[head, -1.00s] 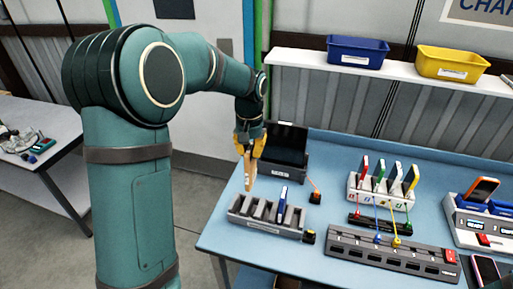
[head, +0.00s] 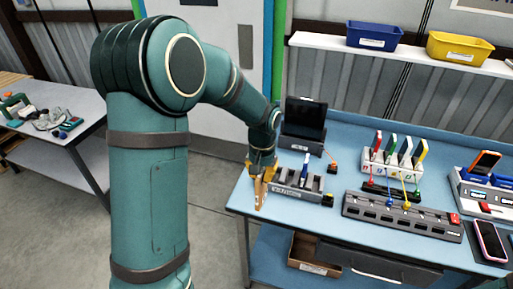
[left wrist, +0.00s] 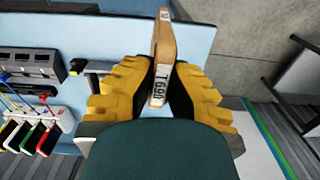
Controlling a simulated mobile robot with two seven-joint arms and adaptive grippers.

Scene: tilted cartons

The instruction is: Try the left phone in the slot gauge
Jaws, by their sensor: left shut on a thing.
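My left gripper (head: 262,176) is shut on a tan slab (head: 261,197) with a printed label. The slab (left wrist: 161,55) stands between the yellow fingers (left wrist: 160,95) in the left wrist view. The gripper is at the left end of a grey slotted rack (head: 312,194), overlapping it in the picture; I cannot tell whether they touch. An orange-edged phone (head: 485,162) leans in a dock at the right, and a pink-edged phone (head: 489,241) lies nearby. I cannot tell which piece is the slot gauge. My right gripper is out of view.
A dark screen (head: 304,118) stands behind the rack. A long grey slotted block (head: 402,219) and a white holder (head: 390,176) with coloured upright pieces and cables are to the right. A cardboard box (head: 314,256) sits below the blue table (head: 238,196).

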